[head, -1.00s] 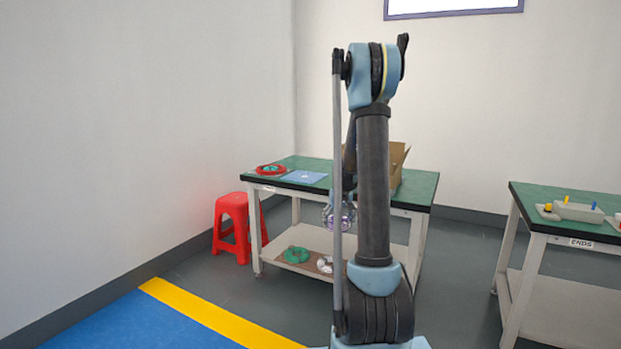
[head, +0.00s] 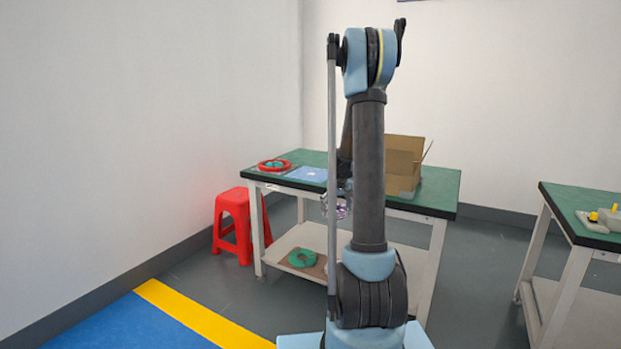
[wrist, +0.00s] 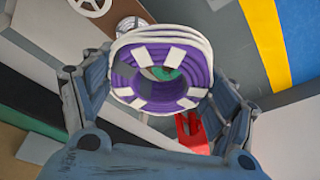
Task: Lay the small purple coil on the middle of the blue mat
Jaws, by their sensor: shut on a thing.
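The small purple coil (wrist: 190,57) with white bands sits between the two fingers of my gripper (wrist: 158,90) in the wrist view, and the fingers are shut on it. In the head view the coil (head: 343,208) is small and partly hidden behind my arm, in front of the table's near edge. The blue mat (head: 307,174) lies on the green table top, left of my arm. A small pale mark shows on the mat; what it is cannot be told. The coil is apart from the mat, nearer to me and to its right.
A red ring with a green coil (head: 274,165) lies left of the mat. An open cardboard box (head: 404,165) stands at the right of the table (head: 430,192). A green coil (head: 302,258) is on the lower shelf. A red stool (head: 240,226) stands at left, another table (head: 570,213) at right.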

